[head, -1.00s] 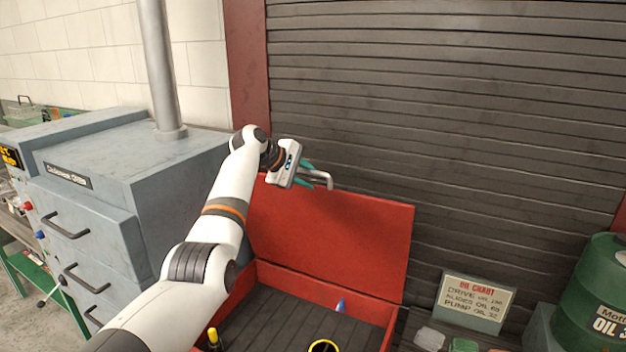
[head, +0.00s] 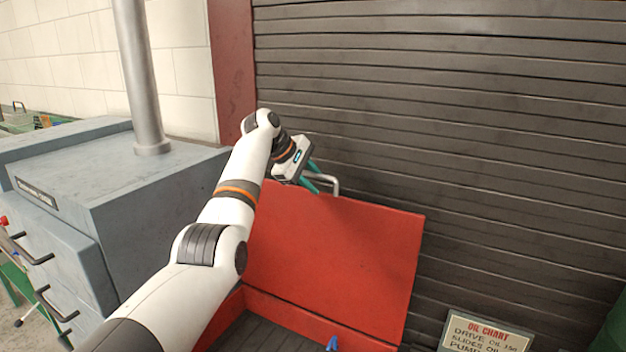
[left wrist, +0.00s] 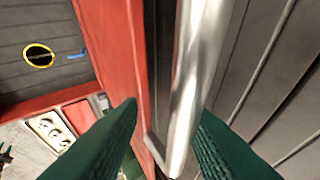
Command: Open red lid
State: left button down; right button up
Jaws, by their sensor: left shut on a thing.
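The red lid (head: 335,260) stands raised at the back of the red box, in front of the dark shutter. Its silver handle (head: 334,184) sticks out from the lid's top edge. My left gripper (head: 313,178) is at the handle, and its green fingers are shut on it. In the left wrist view the handle (left wrist: 200,75) runs between the two green fingers (left wrist: 165,140), with the lid's red edge (left wrist: 112,50) to the left. My right gripper is in neither view.
The box's dark interior (head: 262,335) holds a blue item (head: 332,344); a yellow-rimmed round item (left wrist: 38,56) shows in the wrist view. A grey cabinet (head: 150,200) stands left, the shutter (head: 480,130) behind, an oil chart sign (head: 487,333) at lower right.

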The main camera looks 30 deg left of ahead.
pick_arm(q)
jog(key=c, duration=1.5)
grip_release()
jog(key=shift+d+f, duration=0.1)
jog(key=shift+f, duration=0.55)
jog(key=shift+o, duration=0.2)
jog(key=shift+w, duration=0.4)
jog(key=shift+s+a+r+b, duration=0.3)
jog(key=shift+s+r, duration=0.05)
jog(key=shift+r, duration=0.15)
jog(key=b+v, duration=0.3)
jog(key=v, duration=0.7)
jog(key=shift+r+b, duration=0.3)
jog(key=shift+r, duration=0.1)
jog(key=shift+s+a, duration=0.1)
